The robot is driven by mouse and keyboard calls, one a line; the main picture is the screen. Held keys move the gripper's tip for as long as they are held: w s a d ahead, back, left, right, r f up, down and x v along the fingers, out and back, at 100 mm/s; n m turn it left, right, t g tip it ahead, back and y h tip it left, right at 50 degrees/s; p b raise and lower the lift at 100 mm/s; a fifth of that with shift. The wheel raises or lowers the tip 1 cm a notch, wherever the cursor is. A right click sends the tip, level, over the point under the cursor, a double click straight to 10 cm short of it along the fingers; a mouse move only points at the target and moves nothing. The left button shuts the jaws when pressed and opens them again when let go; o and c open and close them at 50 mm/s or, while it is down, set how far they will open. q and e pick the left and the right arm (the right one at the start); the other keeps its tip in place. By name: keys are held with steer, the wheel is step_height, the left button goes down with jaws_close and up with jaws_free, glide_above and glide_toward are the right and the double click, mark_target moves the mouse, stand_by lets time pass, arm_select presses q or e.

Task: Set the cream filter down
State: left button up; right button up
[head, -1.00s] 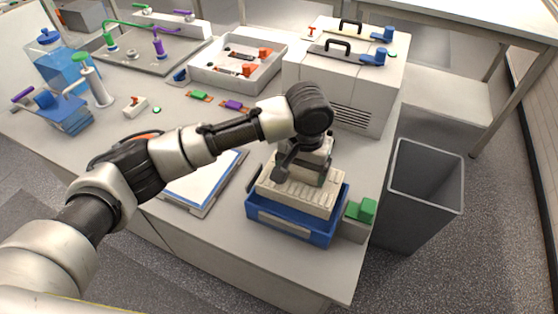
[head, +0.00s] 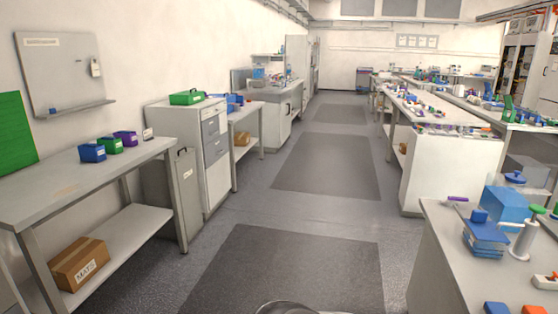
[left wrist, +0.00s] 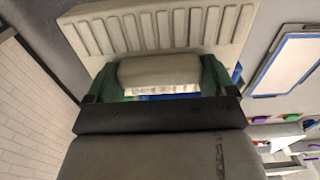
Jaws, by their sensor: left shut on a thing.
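The cream filter (left wrist: 160,28) is a ribbed, pale block across the top of the left wrist view. My left gripper (left wrist: 159,78) is shut on it, with a green pad on each side of a pale, rounded part. A strip of blue (left wrist: 165,96) shows just below that part; I cannot tell what it belongs to or whether the filter touches anything beneath. Neither gripper nor the filter is in the head view. My right gripper is in no view.
In the left wrist view a blue-edged white board (left wrist: 290,62) lies at right and a brick wall (left wrist: 35,115) at left. The head view shows an open aisle, a grey side table (head: 75,185) at left and a bench corner (head: 445,240) at lower right.

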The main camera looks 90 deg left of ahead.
arm_select(q)
steer(key=s+a+f+n, duration=0.3)
steer(key=s+a+f, duration=1)
steer(key=a+f, duration=0.3)
steer(key=shift+s+a, duration=0.25)
steer(key=shift+a, duration=0.9)
